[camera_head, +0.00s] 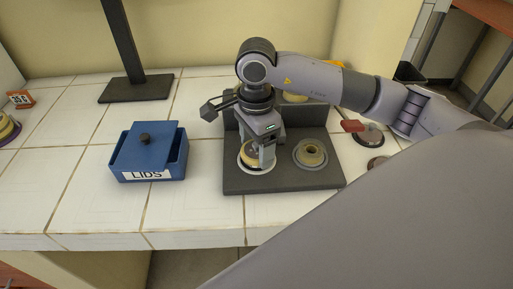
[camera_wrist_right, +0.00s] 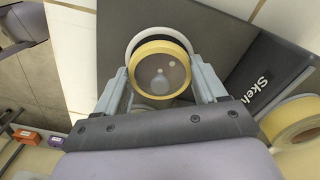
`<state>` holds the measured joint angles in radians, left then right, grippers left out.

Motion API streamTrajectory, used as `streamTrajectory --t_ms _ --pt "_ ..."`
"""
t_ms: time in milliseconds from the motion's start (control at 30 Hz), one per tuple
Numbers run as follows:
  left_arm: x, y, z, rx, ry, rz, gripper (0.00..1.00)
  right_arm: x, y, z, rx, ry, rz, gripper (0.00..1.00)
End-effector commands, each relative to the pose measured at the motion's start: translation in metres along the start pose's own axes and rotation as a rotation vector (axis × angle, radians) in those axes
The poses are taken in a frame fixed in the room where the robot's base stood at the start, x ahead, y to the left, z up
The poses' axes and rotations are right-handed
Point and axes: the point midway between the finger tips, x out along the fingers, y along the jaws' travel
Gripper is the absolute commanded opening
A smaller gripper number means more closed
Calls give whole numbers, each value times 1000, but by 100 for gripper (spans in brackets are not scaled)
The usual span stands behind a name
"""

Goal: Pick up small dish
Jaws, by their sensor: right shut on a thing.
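A small round dish with a yellow rim and clear top (camera_head: 247,156) is at the left of the dark stand (camera_head: 285,181). It also shows in the right wrist view (camera_wrist_right: 160,72), between the two fingers. My right gripper (camera_head: 260,158) points down from above and is shut on this dish. A pale ring shows around and under the dish; I cannot tell whether the dish touches it. My left gripper is out of view.
A blue box labelled LIDS (camera_head: 150,160), its cover askew, stands left of the stand. A dark post with a flat base (camera_head: 136,88) stands behind it. A red-handled item (camera_head: 362,128) lies right of the stand. The tiled counter's front left is clear.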

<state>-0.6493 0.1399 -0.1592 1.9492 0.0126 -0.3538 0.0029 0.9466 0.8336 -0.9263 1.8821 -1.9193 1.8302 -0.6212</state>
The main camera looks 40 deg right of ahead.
Motion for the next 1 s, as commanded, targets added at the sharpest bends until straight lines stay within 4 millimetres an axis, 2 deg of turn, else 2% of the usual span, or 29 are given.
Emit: streamTrajectory --t_ms 167,400,600,800,1000 --pt "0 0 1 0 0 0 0 -30 -1 0 -2 -3 -9 34" --pt "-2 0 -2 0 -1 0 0 -102 -1 0 1 -1 -11 34" --pt "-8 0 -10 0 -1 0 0 -145 -1 0 1 0 -7 34" --pt "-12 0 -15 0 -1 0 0 -174 0 0 1 -1 -5 34" --pt "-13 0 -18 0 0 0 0 -188 0 0 0 -1 -3 34"
